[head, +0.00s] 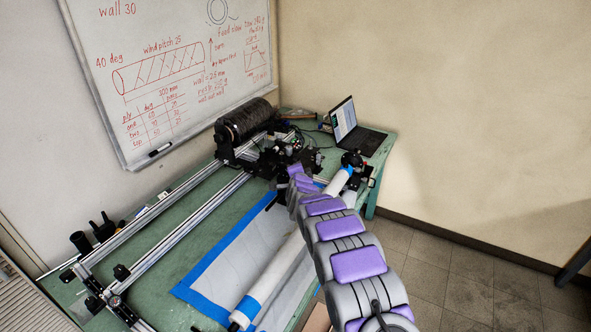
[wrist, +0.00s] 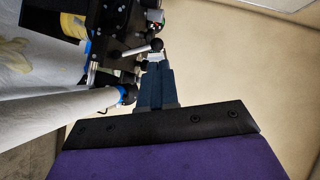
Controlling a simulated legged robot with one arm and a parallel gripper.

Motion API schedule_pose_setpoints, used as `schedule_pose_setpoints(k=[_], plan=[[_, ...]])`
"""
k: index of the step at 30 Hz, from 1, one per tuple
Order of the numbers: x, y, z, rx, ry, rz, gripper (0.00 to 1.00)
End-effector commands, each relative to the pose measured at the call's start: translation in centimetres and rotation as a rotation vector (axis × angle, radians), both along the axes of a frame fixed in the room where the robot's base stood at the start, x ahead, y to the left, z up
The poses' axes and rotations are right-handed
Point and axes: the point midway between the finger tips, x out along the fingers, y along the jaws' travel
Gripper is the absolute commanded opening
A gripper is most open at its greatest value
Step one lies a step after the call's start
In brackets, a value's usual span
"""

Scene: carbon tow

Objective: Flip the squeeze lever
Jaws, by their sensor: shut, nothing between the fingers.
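In the wrist view, a lever with a black ball knob (wrist: 156,45) sticks out of the black winding machine (wrist: 112,35). A second, smaller dark knob (wrist: 144,65) shows just below it. I cannot tell for sure which is the squeeze lever. My gripper (wrist: 154,65) has its blue-grey fingers together and empty. The tips are right by the knobs in the picture; whether they touch is unclear. In the head view, my purple and grey arm reaches to the machine's black mechanism (head: 280,157), where the fingertips and levers are too small to tell apart.
A white roll (head: 275,275) with blue tape runs along the green table's (head: 150,265) near side, and shows close left of my fingers in the wrist view (wrist: 60,115). A dark wound tube (head: 250,118), metal rails (head: 165,205) and a laptop (head: 350,125) are around the machine.

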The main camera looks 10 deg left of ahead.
Motion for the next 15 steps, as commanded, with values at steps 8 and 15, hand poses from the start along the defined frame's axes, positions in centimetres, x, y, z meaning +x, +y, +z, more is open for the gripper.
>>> schedule_pose_setpoints(k=[8, 15], plan=[[-3.2, -0.1, 1.5, -0.005, -0.007, 0.004, 0.0], [-5.8, -1.0, 2.2, -0.003, -0.003, 0.004, 0.0]])
